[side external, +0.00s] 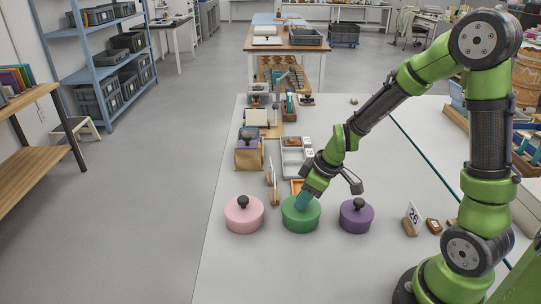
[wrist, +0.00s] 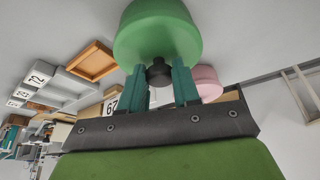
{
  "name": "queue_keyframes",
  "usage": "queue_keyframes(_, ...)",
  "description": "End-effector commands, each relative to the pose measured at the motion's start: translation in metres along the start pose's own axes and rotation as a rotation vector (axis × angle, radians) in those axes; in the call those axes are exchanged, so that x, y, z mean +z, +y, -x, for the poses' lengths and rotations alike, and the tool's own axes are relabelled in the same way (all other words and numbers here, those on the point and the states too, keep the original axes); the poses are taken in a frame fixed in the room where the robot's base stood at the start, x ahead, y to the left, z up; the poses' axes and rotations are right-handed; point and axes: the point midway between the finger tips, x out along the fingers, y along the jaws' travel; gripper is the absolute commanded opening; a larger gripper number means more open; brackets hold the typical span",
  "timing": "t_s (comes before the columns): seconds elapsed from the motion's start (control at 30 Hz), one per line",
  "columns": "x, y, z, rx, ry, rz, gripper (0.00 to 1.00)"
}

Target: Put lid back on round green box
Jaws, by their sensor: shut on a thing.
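The round green box (side external: 301,218) stands on the white table between a pink box and a purple box. My gripper (side external: 305,200) points down onto its top, and its teal fingers hide the knob in the side view. In the wrist view, my gripper (wrist: 160,84) is shut on the dark knob (wrist: 159,72) of the green lid (wrist: 158,28), with a finger on either side. The lid appears to sit level on the box. I cannot make out a seam or gap between lid and box.
The pink box (side external: 244,217) is close on the left and the purple box (side external: 356,218) close on the right, both with dark knobs. Trays (side external: 292,158) and number cards stand behind. The front table is clear.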

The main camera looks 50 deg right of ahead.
Motion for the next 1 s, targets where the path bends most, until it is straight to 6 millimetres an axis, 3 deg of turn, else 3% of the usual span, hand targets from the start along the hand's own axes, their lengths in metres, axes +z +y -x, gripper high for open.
queue_keyframes(0.4, 0.0, -0.0002, -0.0004, 0.0, 0.0, 0.001, 0.01)
queue_keyframes(0.43, 0.0, -0.0002, -0.0004, 0.0, 0.0, 0.0, 0.33)
queue_keyframes(0.6, 0.0, -0.0001, -0.0004, 0.0, 0.0, 0.0, 0.59)
queue_keyframes(0.83, 0.0001, -0.0002, -0.0004, 0.0, 0.0, 0.0, 0.63)
queue_keyframes(1.0, 0.0001, -0.0001, -0.0004, 0.0, 0.0, 0.0, 0.87)
